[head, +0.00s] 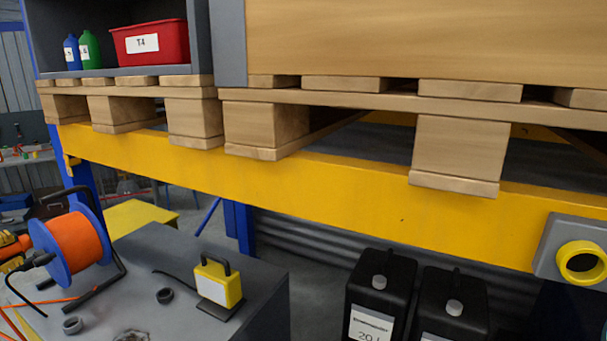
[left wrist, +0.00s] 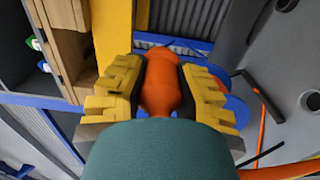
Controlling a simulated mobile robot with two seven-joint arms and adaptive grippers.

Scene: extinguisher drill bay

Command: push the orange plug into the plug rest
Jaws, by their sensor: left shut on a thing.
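The orange plug (left wrist: 162,85) sits between the yellow-padded fingers of my left gripper (left wrist: 158,72) in the left wrist view. The gripper is shut on it, and a teal part fills the front of that view. In the head view, the left gripper (head: 10,262) shows only in part at the left edge, beside the cable reel, with orange showing at it. A grey box with a yellow ring (head: 562,262) is at the far right on the yellow beam; it looks like the plug rest. The gripper is far from it. My right gripper is not in view.
A blue reel with orange cable (head: 76,244) stands on a grey bench (head: 262,283) with a yellow lamp (head: 218,282) and small dark rings. A yellow beam (head: 330,195) crosses above, under wooden pallets. Black canisters (head: 381,295) stand below the beam.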

